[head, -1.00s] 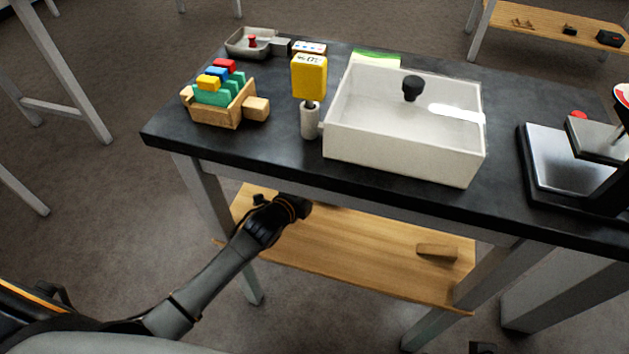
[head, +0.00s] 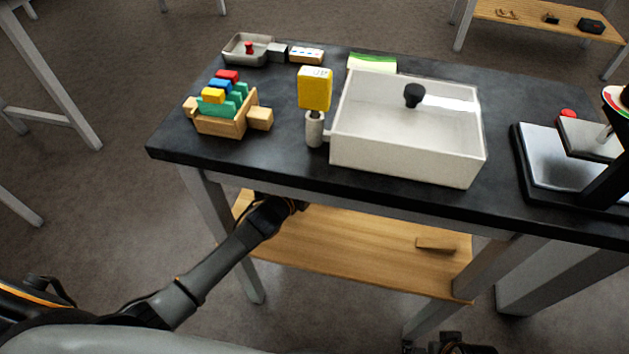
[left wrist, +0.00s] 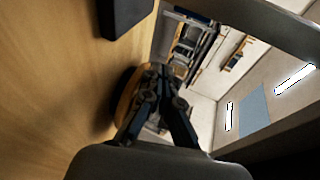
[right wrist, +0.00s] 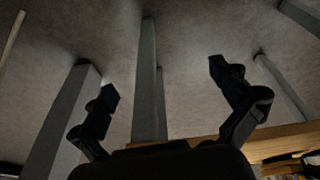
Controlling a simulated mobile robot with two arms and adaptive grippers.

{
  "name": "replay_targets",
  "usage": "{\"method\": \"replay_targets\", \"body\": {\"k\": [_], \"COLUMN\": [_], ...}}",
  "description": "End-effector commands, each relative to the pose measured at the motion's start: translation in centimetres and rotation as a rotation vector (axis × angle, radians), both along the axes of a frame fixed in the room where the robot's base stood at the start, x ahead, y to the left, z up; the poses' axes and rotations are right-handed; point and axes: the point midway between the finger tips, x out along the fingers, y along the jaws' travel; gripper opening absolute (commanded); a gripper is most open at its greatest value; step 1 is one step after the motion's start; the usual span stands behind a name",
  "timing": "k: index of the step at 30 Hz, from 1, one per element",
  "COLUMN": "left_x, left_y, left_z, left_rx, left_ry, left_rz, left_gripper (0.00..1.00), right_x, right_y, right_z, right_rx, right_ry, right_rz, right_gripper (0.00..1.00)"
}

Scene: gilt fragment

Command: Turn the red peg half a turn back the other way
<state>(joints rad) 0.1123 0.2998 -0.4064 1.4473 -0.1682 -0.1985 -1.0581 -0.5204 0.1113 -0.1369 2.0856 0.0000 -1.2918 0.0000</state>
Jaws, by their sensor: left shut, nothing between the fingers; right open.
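A small red peg (head: 249,47) stands in a shallow grey tray (head: 232,59) at the back left of the dark bench. It is too small to tell how it is turned. My left gripper (head: 296,204) is below the bench's front edge, over the wooden lower shelf and well away from the peg. In the left wrist view its fingers (left wrist: 158,78) are together with nothing between them. My right gripper (head: 455,345) shows partly at the bottom edge of the head view, low in front of the bench. In the right wrist view its fingers (right wrist: 163,82) are spread and empty.
On the bench (head: 240,162) stand a wooden crate with coloured blocks (head: 243,128), a yellow-headed tool (head: 315,90), a large white bin (head: 400,158) and a scale-like device (head: 550,170). A wooden block (head: 436,245) lies on the lower shelf (head: 340,250).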

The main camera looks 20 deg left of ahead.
Motion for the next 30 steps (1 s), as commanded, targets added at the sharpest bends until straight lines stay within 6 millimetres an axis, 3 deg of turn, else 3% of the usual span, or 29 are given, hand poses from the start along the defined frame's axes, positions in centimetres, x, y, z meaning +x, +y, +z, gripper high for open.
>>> {"method": "replay_targets", "body": {"k": [12,30], "left_x": [1.3,2.4], "left_y": [0.2,0.1], "left_z": [0.1,0.0], "left_rx": [0.002,0.001], "left_ry": [0.000,0.000], "left_rz": [-0.001,0.000], "left_gripper": [0.00,0.00], "right_x": [-0.1,-0.4], "right_y": [0.0,0.0], "right_z": [-2.3,-3.8], "right_rx": [-0.001,-0.002], "right_ry": [0.013,0.022], "right_rz": [0.002,0.003], "right_gripper": [1.00,1.00]}}
